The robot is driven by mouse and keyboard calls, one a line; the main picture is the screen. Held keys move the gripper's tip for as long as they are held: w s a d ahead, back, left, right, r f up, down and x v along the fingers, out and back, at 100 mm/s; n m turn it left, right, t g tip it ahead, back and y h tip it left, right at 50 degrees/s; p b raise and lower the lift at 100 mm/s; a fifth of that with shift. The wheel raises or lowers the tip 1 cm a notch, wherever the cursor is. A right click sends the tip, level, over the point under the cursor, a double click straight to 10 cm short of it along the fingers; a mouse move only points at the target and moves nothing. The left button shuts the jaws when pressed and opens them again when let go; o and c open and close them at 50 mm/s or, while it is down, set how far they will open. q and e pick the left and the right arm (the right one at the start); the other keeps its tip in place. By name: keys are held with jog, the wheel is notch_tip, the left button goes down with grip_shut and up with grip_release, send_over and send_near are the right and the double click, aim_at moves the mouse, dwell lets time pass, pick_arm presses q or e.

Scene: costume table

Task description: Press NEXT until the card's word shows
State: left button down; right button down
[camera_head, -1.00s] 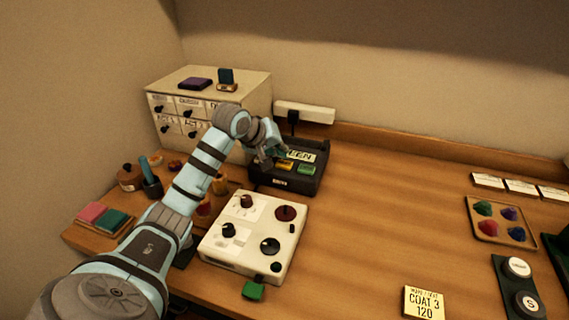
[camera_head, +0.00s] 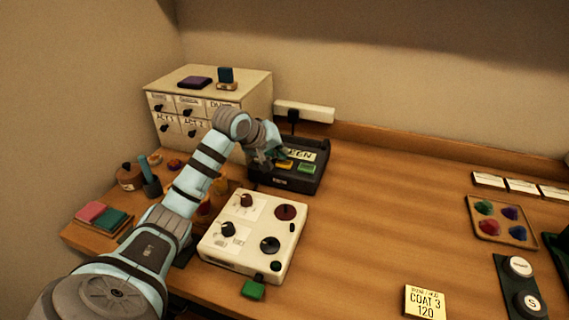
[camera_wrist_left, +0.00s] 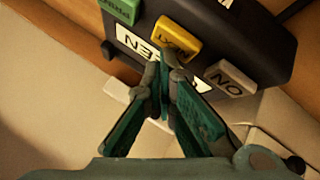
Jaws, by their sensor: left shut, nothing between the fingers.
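A yellow card (camera_head: 425,301) reading "COAT 3 120" lies at the front right. My right gripper is out of view.
A cream panel with knobs (camera_head: 215,259) stands in front of the box. A drawer cabinet (camera_head: 258,92) is behind my left arm. A tray of coloured lumps (camera_head: 484,231) lies at the right. The middle of the table is clear.

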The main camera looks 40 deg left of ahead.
pick_arm(q)
jog(key=shift+f+b, duration=0.35)
jog(key=shift+f, duration=0.1)
dwell(0.6)
jog(key=shift+r, duration=0.1)
jog(key=shift+r+p, duration=0.8)
jog(key=shift+p, duration=0.05)
jog(key=shift+r, duration=0.1)
notch_tip(320, 180, up, 5)
jog(key=p, duration=0.4)
dwell(1.7)
